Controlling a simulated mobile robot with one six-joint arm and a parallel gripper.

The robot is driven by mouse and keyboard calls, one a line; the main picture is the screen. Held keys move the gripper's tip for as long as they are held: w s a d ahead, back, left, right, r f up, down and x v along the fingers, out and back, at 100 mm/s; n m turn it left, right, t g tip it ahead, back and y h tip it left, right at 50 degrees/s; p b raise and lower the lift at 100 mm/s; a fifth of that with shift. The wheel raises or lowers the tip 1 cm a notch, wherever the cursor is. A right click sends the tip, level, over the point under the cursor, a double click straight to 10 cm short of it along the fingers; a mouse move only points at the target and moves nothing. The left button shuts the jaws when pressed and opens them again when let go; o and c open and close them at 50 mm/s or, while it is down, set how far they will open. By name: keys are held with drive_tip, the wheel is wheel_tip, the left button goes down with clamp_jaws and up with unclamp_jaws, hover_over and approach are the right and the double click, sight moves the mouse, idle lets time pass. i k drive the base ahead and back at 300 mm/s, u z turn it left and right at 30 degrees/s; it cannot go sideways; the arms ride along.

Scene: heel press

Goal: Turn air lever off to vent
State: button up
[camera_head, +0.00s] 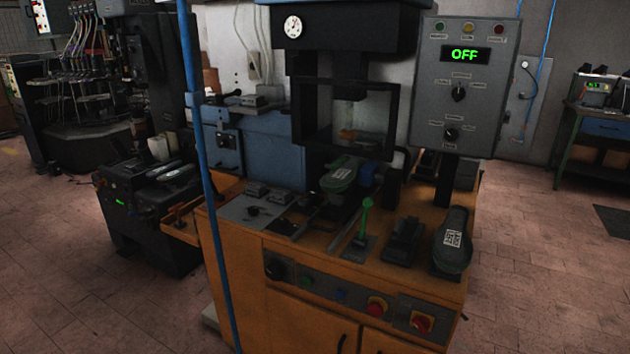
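A small green-handled lever (365,217) stands roughly upright on the front part of the orange bench top, below the press. It may be the air lever, but I can read no label on it. The heel press (345,30) stands behind it, with a round white gauge (293,27) at its upper left and a dark guard frame below. The grey control box (467,80) to the right shows a green "OFF" on its display (465,54). My gripper is not in view.
The orange bench (290,312) has buttons and red knobs along its front. A blue vertical pole (207,170) stands before the bench's left side. Floor (550,270) is clear at right.

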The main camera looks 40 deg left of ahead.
sight(217, 194)
drive_tip(key=u, duration=2.2)
drive_tip(key=i, duration=1)
drive_tip(key=z, duration=0.4)
